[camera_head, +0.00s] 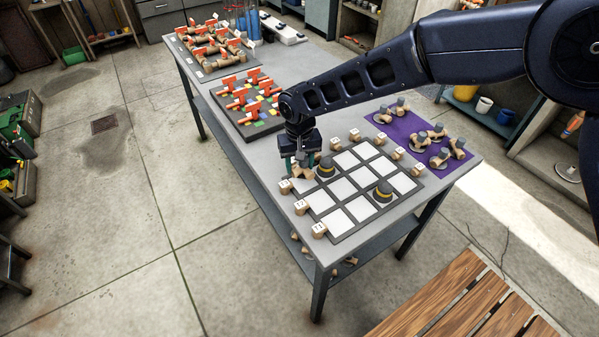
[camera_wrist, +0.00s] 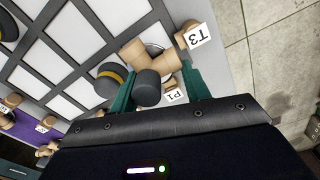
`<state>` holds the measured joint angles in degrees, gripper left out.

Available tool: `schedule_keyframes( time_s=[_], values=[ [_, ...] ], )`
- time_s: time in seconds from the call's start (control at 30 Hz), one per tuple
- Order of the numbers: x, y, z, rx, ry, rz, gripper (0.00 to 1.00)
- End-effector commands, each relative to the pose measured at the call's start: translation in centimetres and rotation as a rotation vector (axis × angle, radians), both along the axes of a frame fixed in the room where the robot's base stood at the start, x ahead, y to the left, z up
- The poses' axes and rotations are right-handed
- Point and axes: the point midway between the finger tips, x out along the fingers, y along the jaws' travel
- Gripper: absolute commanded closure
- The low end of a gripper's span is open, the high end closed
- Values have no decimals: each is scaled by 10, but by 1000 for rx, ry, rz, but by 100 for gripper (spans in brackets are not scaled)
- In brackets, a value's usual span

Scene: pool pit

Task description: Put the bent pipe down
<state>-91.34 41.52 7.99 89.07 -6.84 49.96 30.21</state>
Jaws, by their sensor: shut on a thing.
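The bent pipe (camera_wrist: 135,56) is tan with dark grey ends, one facing the wrist camera. In the wrist view it sits between the two green fingers of my gripper (camera_wrist: 160,78), which is shut on it. In the head view my gripper (camera_head: 302,163) points down over the left edge of a dark grid board (camera_head: 335,237) with white cells, and mostly hides the pipe. Tan blocks tagged T3 (camera_wrist: 197,38) and P1 (camera_wrist: 174,96) are close to the pipe. Whether the pipe touches the board or table cannot be told.
A dark cap with a yellow band (camera_head: 326,168) stands right beside my gripper; another (camera_head: 383,191) stands farther right on the board. Tagged tan blocks line the board's edges. A purple mat (camera_head: 400,128) holds several pipe pieces. A red-part tray (camera_head: 262,128) lies behind. Several white cells are empty.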

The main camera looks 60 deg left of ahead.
Motion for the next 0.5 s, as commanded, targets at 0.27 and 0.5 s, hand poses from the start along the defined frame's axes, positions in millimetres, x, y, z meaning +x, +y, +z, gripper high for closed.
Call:
schedule_keyframes(
  time_s=[0.27, 0.5],
  values=[
    [-1, -1, -34, -3, 0, 1, 82],
    [0, 0, -39, 0, 0, 1, 82]
  ],
)
